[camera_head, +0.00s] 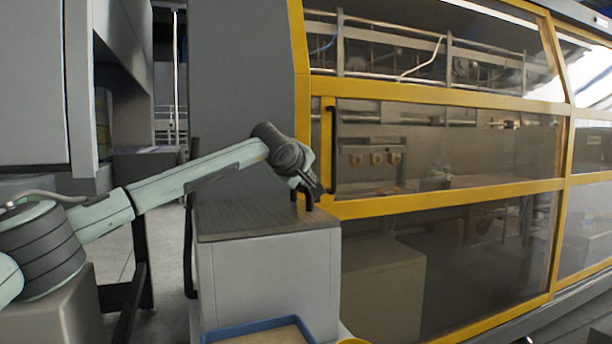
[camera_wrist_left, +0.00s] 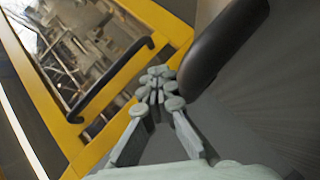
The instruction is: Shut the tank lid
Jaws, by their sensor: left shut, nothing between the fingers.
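The tank (camera_head: 275,285) is a light grey box in the lower middle of the head view. Its dark grey lid (camera_head: 250,217) looks flat on top; I cannot tell whether a small gap is left. A black lid handle (camera_head: 308,199) stands at the lid's far right edge. My left gripper (camera_head: 318,191) is at this handle, shut with nothing in it. In the left wrist view the gripper (camera_wrist_left: 159,88) has its fingertips together, close beside the dark handle (camera_wrist_left: 225,42). I cannot tell whether they touch. My right gripper is not in view.
A yellow-framed machine with clear doors (camera_head: 440,150) stands just behind and right of the tank. Its black door handle (camera_head: 332,150) is close to my left gripper. A blue-rimmed tray (camera_head: 258,325) is in front of the tank. A grey panel (camera_head: 235,80) rises behind.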

